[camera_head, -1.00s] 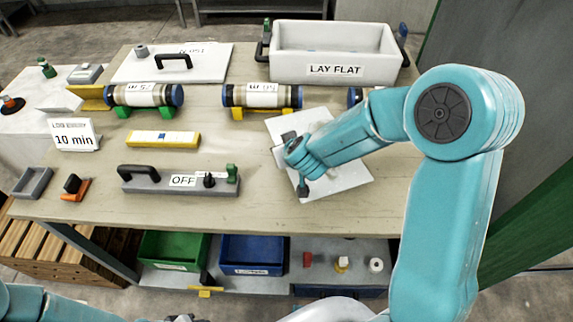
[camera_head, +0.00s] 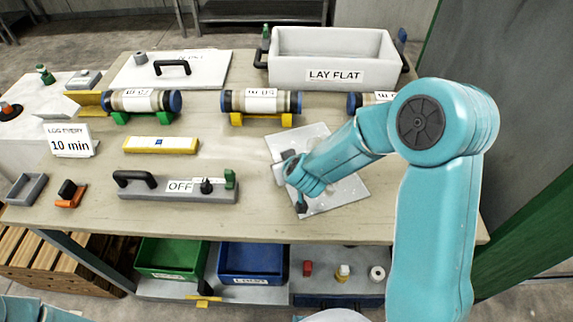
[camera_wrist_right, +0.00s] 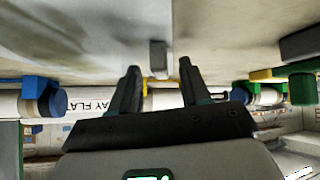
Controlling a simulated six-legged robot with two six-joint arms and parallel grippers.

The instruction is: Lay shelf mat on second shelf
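A flat light-grey sheet (camera_head: 345,193), which looks like the shelf mat, lies askew on the right of the table in the head view. My right arm crosses above it and hides its middle. My right gripper (camera_head: 293,178) is over the sheet's left part. In the right wrist view its two dark fingers (camera_wrist_right: 160,70) stand apart, with a small grey block (camera_wrist_right: 157,54) seen between them and gaps on both sides. Whether it touches the sheet is unclear. Below the table is a grey shelf (camera_head: 320,286). My left gripper is out of view.
A white tub (camera_head: 335,46) marked LAY FLAT stands at the back right. Tubes on cradles (camera_head: 260,102) lie in front of it. A grey OFF bar (camera_head: 150,190) lies at left. A green bin (camera_head: 172,258), a blue bin (camera_head: 252,262) and small items occupy the shelf.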

